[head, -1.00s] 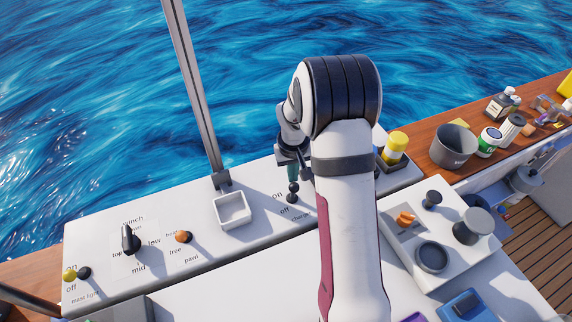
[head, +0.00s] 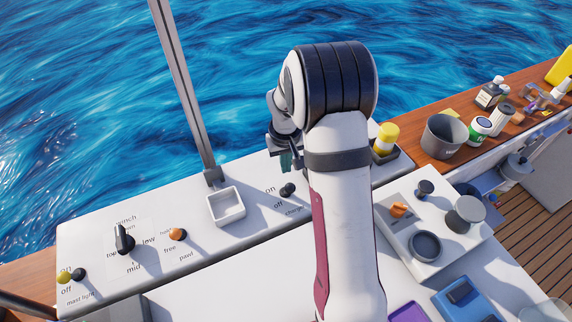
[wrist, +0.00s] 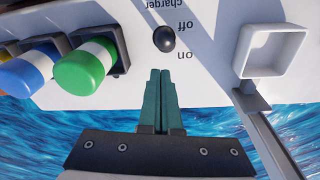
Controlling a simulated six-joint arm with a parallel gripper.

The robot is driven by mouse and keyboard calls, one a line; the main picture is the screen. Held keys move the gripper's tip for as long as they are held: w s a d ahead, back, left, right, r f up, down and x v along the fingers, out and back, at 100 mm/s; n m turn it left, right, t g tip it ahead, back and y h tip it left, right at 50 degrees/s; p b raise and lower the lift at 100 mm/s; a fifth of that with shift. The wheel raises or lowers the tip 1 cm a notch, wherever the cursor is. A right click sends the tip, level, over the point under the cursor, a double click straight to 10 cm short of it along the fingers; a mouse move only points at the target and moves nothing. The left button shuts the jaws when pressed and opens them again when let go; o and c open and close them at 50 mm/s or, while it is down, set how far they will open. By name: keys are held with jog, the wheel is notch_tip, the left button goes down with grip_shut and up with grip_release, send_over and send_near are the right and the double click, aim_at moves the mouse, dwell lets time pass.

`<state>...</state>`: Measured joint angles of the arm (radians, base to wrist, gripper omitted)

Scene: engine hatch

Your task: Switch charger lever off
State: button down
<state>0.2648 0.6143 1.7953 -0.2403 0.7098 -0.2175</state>
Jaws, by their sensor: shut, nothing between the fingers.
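The charger lever is a small black ball knob (head: 288,189) on the white panel, beside the printed "on" and "off" labels. In the wrist view the knob (wrist: 164,38) lies beyond the fingertips, near the level of the upside-down "off" label, and hides its own stem. My gripper (head: 285,169) is above and behind the lever, apart from it. In the wrist view its two green fingers (wrist: 160,72) are together and empty, with a gap between their tips and the knob. My arm covers the panel to the right of the lever.
A square white tray (head: 226,206) and a metal post (head: 185,85) stand left of the lever. A winch selector (head: 124,239) and an orange knob (head: 178,234) are farther left. In the wrist view a green-and-white capped item (wrist: 86,68) sits close left of the fingers.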

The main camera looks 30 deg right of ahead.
jog(key=s+r, duration=0.5)
jog(key=r, duration=0.3)
dwell(0.4)
jog(key=s+a+r+m, duration=0.1)
jog(key=s+a+r, duration=0.1)
jog(key=s+a, duration=0.3)
jog(key=s+a+r+m+g+y, duration=0.1)
jog(key=s+a, duration=0.4)
jog(key=s, duration=0.6)
jog(key=s+a+r+m+y, duration=0.1)
jog(key=s+a+r, duration=0.2)
jog(key=s+a, duration=0.2)
jog(key=s, duration=0.3)
jog(key=shift+a, duration=0.3)
jog(key=shift+w+r, duration=0.1)
